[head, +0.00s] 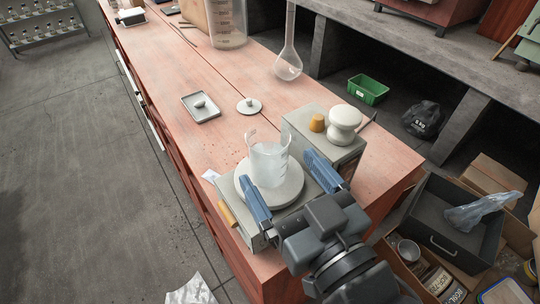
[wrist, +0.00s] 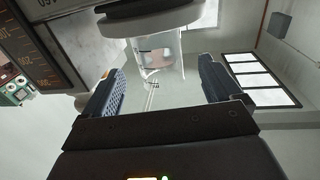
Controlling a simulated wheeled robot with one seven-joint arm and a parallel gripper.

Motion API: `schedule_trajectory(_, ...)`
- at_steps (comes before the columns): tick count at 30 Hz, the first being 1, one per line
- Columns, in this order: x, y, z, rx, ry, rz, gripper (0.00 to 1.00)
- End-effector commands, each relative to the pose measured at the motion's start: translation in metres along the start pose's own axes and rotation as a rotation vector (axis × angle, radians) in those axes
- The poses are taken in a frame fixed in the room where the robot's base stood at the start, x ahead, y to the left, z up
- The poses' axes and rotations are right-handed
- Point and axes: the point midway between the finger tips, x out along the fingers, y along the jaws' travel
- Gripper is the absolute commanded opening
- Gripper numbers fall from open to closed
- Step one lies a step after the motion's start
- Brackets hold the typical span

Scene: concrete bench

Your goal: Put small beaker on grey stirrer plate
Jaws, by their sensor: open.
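The small beaker (head: 269,166) is clear glass with a spout. It stands upright on the round grey stirrer plate (head: 287,193) at the bench's near end. My gripper (head: 277,162) is open, its two blue fingers spread on either side of the beaker with visible gaps. In the wrist view, which looks upside down, the beaker (wrist: 157,58) shows against the plate (wrist: 146,22), between and beyond the open fingers (wrist: 162,70). The gripper hides the near part of the stirrer in the head view.
A grey box (head: 305,122) with a white knob-shaped piece (head: 344,121) stands right behind the plate. A small tray (head: 201,108), a small white disc (head: 249,106), a flask (head: 288,66) and a large beaker (head: 228,25) stand farther back. The bench's left edge is close.

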Motion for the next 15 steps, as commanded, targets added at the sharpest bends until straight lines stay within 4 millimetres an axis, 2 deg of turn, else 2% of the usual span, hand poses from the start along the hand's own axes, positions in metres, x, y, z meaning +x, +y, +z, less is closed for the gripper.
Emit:
schedule_trajectory(1, -0.010, 0.000, 0.003, 0.001, -0.002, 0.000, 0.92)
schedule_trajectory(6, -0.033, 0.000, 0.002, 0.000, -0.001, 0.000, 0.92)
schedule_trajectory(15, -0.049, 0.000, 0.000, -0.001, 0.000, 0.000, 0.92)
